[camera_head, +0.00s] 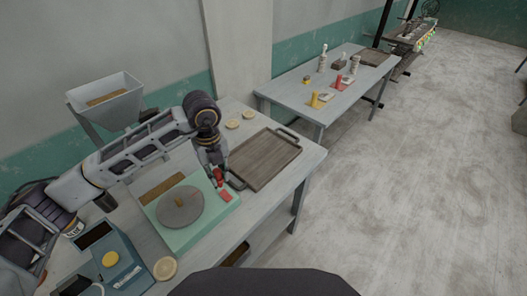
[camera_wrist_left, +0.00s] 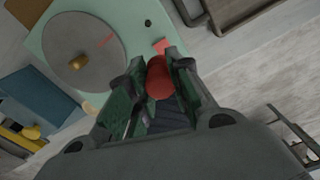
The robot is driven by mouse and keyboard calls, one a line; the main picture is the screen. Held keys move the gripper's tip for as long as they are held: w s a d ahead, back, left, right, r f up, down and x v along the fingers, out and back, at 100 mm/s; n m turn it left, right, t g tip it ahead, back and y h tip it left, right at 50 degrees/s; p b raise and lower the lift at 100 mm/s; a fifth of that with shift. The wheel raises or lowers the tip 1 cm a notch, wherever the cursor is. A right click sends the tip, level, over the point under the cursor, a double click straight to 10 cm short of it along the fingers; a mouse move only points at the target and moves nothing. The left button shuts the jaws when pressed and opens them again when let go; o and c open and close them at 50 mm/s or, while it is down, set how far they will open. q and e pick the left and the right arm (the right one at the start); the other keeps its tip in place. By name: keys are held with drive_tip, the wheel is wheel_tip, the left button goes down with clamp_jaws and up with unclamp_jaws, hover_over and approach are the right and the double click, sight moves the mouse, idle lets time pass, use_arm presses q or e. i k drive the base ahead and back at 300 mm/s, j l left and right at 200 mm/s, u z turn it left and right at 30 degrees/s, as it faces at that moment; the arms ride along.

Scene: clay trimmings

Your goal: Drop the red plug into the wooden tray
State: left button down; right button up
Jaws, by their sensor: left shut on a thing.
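The red plug (camera_wrist_left: 158,78) is a small red cylinder held between the fingers of my left gripper (camera_wrist_left: 158,85). In the head view the plug (camera_head: 219,177) shows at the tips of the left gripper (camera_head: 217,172), over the right edge of the pale green board. The wooden tray (camera_head: 264,160) is a flat brown tray with dark handles, just right of the gripper. It looks empty. Part of the tray (camera_wrist_left: 232,12) shows at the top of the wrist view. I do not see my right gripper.
The green board (camera_head: 184,237) carries a grey disc (camera_head: 180,207) and a red patch (camera_head: 225,195). A blue box (camera_head: 108,262) with a yellow knob stands at front left. A hopper (camera_head: 105,97) stands behind. A second table (camera_head: 300,95) holds bottles and small blocks.

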sight(258, 156)
drive_tip(key=i+l+u, duration=0.25)
drive_tip(key=l, duration=0.4)
drive_tip(key=i+l+u, duration=0.1)
drive_tip(key=i+l, duration=0.15)
drive_tip(key=l, duration=0.15)
drive_tip(key=i+l+u, duration=0.1)
drive_tip(key=l, duration=0.25)
drive_tip(key=i, duration=0.05)
